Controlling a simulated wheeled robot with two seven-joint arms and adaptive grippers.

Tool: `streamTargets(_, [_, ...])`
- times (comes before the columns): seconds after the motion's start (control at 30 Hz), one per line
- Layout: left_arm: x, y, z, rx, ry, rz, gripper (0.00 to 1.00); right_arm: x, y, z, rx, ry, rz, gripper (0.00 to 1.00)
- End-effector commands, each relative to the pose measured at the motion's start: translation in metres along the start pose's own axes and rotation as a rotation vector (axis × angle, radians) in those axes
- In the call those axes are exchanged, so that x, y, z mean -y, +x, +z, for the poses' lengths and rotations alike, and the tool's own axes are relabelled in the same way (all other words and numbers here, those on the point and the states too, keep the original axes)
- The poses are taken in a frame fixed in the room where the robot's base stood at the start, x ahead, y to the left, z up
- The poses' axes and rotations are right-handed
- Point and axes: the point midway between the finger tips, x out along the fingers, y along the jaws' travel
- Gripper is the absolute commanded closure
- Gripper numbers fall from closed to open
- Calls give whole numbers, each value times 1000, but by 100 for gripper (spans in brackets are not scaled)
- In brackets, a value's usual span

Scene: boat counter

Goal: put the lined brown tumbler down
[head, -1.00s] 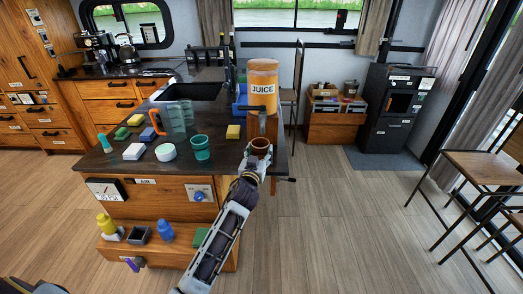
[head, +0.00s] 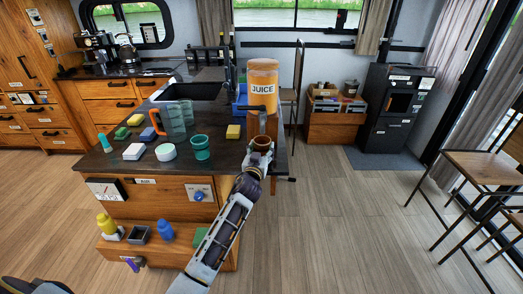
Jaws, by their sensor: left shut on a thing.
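The lined brown tumbler (head: 262,143) is held upright in my left gripper (head: 259,152) near the right end of the dark counter. It is just in front of the wooden stand under the orange juice dispenser (head: 263,82). The gripper is shut on it and hides its lower part. I cannot tell whether its base touches the counter. My right gripper is not in view.
The dark counter (head: 222,168) is bare between the teal cup and the tumbler.

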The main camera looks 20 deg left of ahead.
Motion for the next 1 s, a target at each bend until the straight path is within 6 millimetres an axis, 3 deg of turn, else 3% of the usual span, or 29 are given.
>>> streamTargets(0.3, [0,0,2,-2,0,0,72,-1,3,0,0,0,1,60])
streamTargets(0.33, [0,0,3,0,0,0,40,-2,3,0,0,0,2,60])
streamTargets(0.5, [0,0,2,0,1,0,20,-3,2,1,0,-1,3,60])
streamTargets(1.0, [0,0,-1,-1,0,0,20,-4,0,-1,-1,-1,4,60])
